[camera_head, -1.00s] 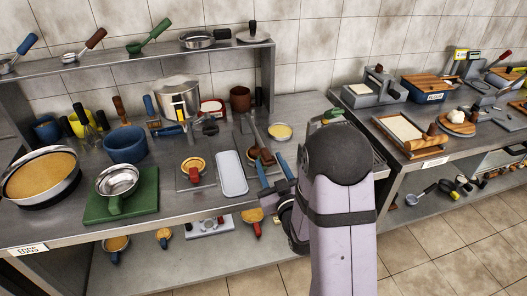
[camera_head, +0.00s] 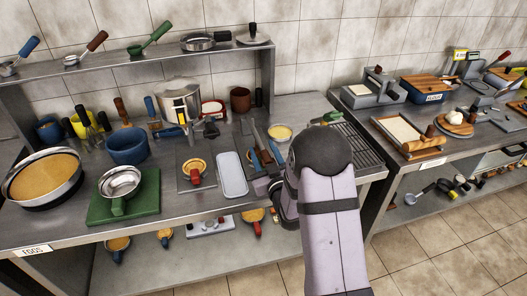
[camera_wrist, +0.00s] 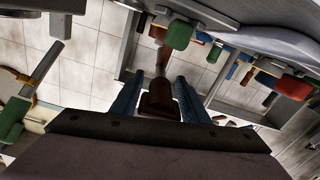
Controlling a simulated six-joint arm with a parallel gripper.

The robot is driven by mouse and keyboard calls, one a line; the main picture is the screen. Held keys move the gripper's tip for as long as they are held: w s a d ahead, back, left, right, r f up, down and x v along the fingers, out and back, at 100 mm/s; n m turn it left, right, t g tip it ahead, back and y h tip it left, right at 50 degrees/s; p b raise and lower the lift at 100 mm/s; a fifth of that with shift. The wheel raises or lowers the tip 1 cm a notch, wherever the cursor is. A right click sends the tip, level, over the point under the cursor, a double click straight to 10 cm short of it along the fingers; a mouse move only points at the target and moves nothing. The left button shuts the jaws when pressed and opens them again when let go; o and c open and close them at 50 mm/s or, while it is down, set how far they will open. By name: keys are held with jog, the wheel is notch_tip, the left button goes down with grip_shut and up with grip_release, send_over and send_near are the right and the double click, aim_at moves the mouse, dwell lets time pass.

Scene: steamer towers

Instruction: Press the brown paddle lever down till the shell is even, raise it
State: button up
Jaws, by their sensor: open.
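The brown paddle lever (camera_wrist: 160,102) lies between the two blue fingers of my gripper (camera_wrist: 158,90) in the wrist view. My gripper is open, with a finger on either side of the paddle; I cannot tell whether either touches it. In the head view my gripper (camera_head: 268,154) is over the bench beside the brown lever (camera_head: 259,132), which is partly hidden by the fingers. A golden shell (camera_head: 194,167) in a red-handled mould sits on a grey plate to the left. I cannot tell whether that is the shell the lever works on.
A pale oblong tray (camera_head: 232,177) lies just left of my gripper. A yellow-filled dish (camera_head: 280,131) stands behind it. A steel pot (camera_head: 181,102) and a blue bowl (camera_head: 126,145) are farther left. The bench's right end has a slotted grate (camera_head: 358,145).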

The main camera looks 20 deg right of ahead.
aim_at(260, 143)
grip_shut()
jog(key=shift+r+g+p, duration=0.3)
jog(key=shift+r+p, duration=0.6)
jog(key=shift+p, duration=0.2)
jog(key=w+r+g+p, duration=0.1)
jog(key=r+p, duration=0.1)
jog(key=p, duration=0.2)
jog(key=r+g+p, duration=0.1)
jog(key=r+p, duration=0.2)
jog(key=p, duration=0.1)
jog(key=w+r+g+p, duration=0.1)
jog(key=r+g+p, duration=0.1)
jog(key=r+p, duration=0.1)
jog(key=shift+w+r+p, duration=0.15)
jog(key=shift+w+p, duration=0.15)
jog(key=shift+p, duration=0.15)
jog(key=w+r+g+p, duration=0.1)
jog(key=r+p, duration=0.1)
jog(key=p, duration=0.1)
jog(key=shift+w+g+p, duration=0.3)
jog(key=shift+g, duration=0.1)
jog(key=shift+w, duration=0.1)
grip_release()
jog(key=shift+s, duration=0.2)
